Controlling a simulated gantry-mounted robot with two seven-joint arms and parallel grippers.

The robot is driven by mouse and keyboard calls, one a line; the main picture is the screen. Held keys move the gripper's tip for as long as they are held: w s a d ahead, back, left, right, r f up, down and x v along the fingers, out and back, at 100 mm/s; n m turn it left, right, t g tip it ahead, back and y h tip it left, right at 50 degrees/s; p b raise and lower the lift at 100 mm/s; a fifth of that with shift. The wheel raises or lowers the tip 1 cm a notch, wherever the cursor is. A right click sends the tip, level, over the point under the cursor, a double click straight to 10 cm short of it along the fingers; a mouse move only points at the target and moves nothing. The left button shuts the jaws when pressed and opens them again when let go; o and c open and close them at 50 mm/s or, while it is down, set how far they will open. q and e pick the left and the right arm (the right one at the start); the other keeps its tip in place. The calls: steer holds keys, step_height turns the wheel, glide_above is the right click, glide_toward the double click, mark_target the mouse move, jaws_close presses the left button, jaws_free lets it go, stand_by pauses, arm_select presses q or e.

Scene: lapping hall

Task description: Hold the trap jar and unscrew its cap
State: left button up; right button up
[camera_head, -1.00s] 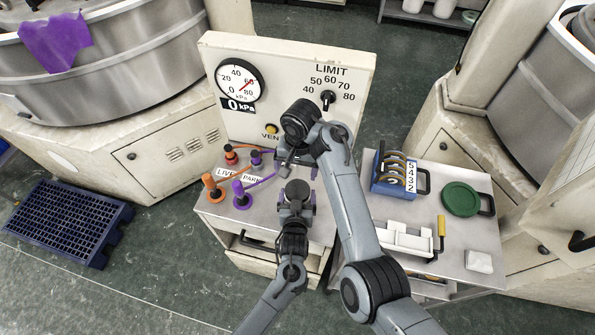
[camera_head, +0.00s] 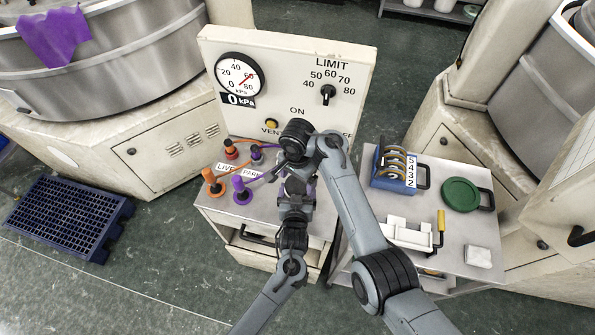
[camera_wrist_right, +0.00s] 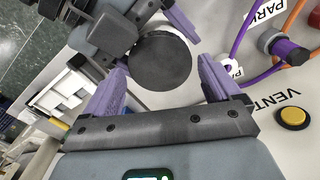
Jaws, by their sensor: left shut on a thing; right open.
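The trap jar's dark round cap (camera_wrist_right: 160,61) shows in the right wrist view, seen from above. My right gripper (camera_wrist_right: 162,68) is open above the jar. Its two purple fingers lie on either side of the cap, apart from it in the picture.
A panel with a gauge (camera_head: 239,76) and a LIMIT knob (camera_head: 327,94) stands behind the bench. Orange (camera_head: 213,182) and purple (camera_head: 241,190) hose fittings sit left of the grippers. A blue rack (camera_head: 394,171) and green disc (camera_head: 461,195) are on the right cart.

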steer(key=shift+f, duration=0.9)
steer(key=c, duration=0.9)
steer(key=n, duration=0.6)
steer(key=shift+n, duration=0.3)
steer(key=n, duration=0.7)
steer(key=o, duration=1.1)
steer(key=shift+c, duration=0.2)
